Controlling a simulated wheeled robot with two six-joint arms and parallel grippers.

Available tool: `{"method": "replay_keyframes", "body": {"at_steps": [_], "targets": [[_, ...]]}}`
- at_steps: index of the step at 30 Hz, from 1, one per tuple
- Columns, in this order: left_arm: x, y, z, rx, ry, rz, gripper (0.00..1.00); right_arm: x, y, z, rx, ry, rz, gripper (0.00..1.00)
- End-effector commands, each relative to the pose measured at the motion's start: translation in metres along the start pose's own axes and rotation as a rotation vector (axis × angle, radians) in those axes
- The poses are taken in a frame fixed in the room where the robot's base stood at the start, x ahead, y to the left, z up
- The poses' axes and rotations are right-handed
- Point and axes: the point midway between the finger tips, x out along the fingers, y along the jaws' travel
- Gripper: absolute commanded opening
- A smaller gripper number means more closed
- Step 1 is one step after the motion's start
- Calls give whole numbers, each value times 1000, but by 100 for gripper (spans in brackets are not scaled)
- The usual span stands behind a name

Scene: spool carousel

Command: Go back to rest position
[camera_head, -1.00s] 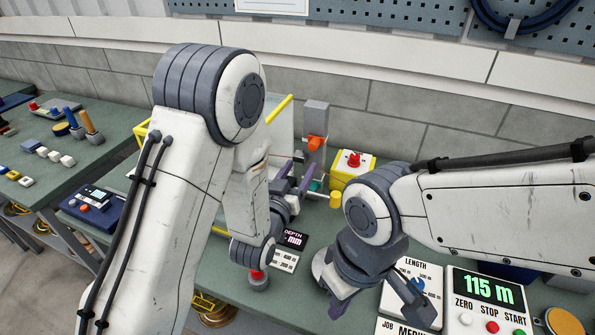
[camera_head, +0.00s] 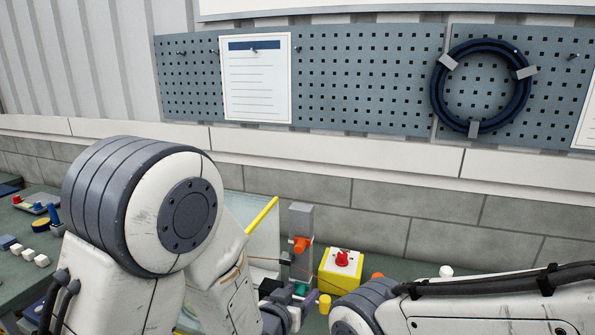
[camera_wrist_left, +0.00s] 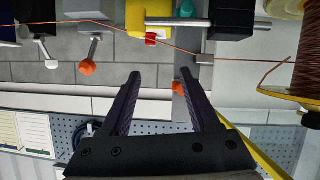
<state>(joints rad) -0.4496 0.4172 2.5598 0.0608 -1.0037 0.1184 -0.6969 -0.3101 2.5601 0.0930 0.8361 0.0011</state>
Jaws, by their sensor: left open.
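My left arm fills the lower left of the head view. Its gripper (camera_head: 287,294) is partly hidden behind my forearm, near the grey post with an orange knob (camera_head: 301,244). In the left wrist view, which looks upside down, the left gripper's dark fingers (camera_wrist_left: 157,80) stand apart with nothing held between them. A copper-coloured wire (camera_wrist_left: 180,47) runs beyond the fingertips towards a brown wound spool (camera_wrist_left: 299,55) at the right. My right arm crosses the lower right of the head view; its gripper is out of frame.
A yellow box with a red button (camera_head: 341,268) stands right of the post. A clear panel with a yellow edge (camera_head: 262,213) is close to my left arm. Behind are a block wall and a pegboard (camera_head: 365,80) with a dark blue cable coil (camera_head: 439,85).

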Motion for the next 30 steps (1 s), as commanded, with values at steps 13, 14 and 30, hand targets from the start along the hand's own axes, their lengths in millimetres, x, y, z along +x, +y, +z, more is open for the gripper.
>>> {"method": "replay_keyframes", "body": {"at_steps": [13, 14, 30], "targets": [[-123, 50, 59, 143, -679, 83, 62, 0, 0, 0, 0, 0, 0, 0], [-136, 52, 63, 156, -725, 90, 62, 0, 0, 0, 0, 0, 0, 0], [-263, 48, 88, 284, -1133, 138, 62, 0, 0, 0, 0, 0, 0, 0]]}}
